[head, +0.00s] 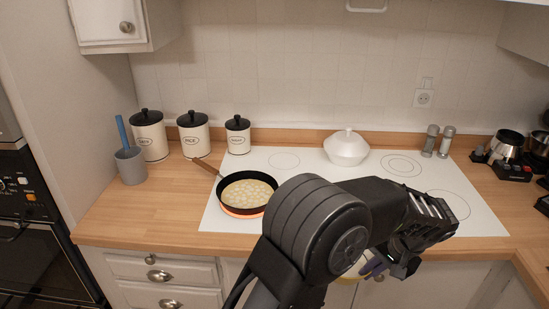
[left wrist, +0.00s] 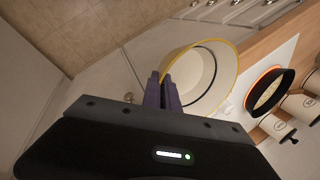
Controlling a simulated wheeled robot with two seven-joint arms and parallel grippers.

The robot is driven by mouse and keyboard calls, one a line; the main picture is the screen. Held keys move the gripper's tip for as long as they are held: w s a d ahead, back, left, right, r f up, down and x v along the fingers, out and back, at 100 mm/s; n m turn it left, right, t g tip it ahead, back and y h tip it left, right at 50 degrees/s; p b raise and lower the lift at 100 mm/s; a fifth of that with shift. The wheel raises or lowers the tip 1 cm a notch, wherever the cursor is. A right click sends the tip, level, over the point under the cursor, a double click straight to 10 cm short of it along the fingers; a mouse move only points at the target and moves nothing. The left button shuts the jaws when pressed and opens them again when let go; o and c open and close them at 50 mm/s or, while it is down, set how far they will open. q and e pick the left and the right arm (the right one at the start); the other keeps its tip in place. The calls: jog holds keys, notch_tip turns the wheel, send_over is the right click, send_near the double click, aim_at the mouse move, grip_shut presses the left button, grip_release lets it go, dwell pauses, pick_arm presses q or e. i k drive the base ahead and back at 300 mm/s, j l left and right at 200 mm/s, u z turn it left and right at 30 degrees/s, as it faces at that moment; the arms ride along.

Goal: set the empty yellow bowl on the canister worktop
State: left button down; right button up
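The yellow-rimmed bowl (left wrist: 212,82) is pale and empty inside in the left wrist view. My left gripper (left wrist: 166,82) has its purple fingers close together on the bowl's near rim and holds it in front of the cabinets. In the head view only a sliver of the bowl (head: 347,280) shows below my left arm, beside the left gripper (head: 375,267). The canister worktop (head: 110,210) is the wooden counter at the left, with three cream, black-lidded canisters (head: 194,135) along its back. My right gripper is not in view.
A pan (head: 247,192) of food sits on a glowing burner of the white hob (head: 300,165), its handle pointing over the worktop. A grey utensil pot (head: 131,167) stands at the worktop's left. The wood in front of the canisters is clear.

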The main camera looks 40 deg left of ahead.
aim_at(126, 210)
jog(key=u, duration=1.15)
jog(key=i+j+u, duration=0.1)
jog(key=i+j, duration=0.75)
